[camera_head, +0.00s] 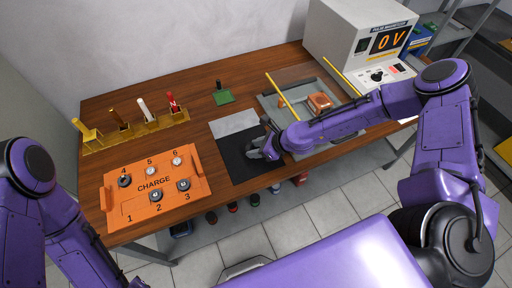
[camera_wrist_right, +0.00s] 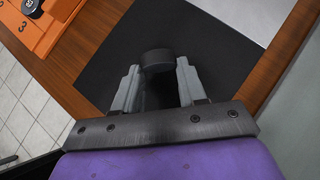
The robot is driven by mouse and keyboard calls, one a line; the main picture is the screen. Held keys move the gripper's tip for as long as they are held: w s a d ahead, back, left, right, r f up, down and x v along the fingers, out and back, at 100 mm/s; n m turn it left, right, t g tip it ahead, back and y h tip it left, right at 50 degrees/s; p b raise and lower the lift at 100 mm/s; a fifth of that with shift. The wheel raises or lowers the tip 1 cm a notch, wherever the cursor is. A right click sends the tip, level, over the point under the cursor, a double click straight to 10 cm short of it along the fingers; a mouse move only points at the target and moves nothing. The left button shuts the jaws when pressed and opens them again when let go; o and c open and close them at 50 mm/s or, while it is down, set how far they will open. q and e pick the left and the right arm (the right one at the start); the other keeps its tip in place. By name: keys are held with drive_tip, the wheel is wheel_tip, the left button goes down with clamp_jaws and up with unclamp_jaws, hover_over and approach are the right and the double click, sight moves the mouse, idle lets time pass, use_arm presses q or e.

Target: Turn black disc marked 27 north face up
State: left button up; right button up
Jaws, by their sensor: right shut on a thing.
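My right gripper (camera_wrist_right: 157,82) is shut on a black disc (camera_wrist_right: 157,60) in the right wrist view, holding it between the fingertips over the black mat (camera_wrist_right: 105,68). No marking can be read on the disc, so I cannot tell its number or which face is up. In the head view the right gripper (camera_head: 262,150) is over the right part of the black mat (camera_head: 236,165), and the disc there is hard to make out. My left arm shows at the left edge of the head view, but its gripper is not visible.
An orange tray (camera_head: 120,212) marked CHARGE, with numbered places and several small discs, lies left of the mat. A yellow rack (camera_head: 95,145) with upright tools stands behind it. A meter (camera_head: 350,35) reading 0 V stands at back right.

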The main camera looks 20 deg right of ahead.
drive_tip(key=shift+f+b, duration=0.2)
drive_tip(key=shift+b, duration=0.1)
idle(0.4)
drive_tip(key=o, duration=1.1)
drive_tip(key=c, duration=0.6)
drive_tip(key=shift+o, duration=0.2)
wheel_tip(320, 180, up, 5)
drive_tip(key=p, duration=0.4)
drive_tip(key=shift+f, duration=0.15)
drive_tip(key=o, duration=0.6)
drive_tip(key=shift+f, duration=0.1)
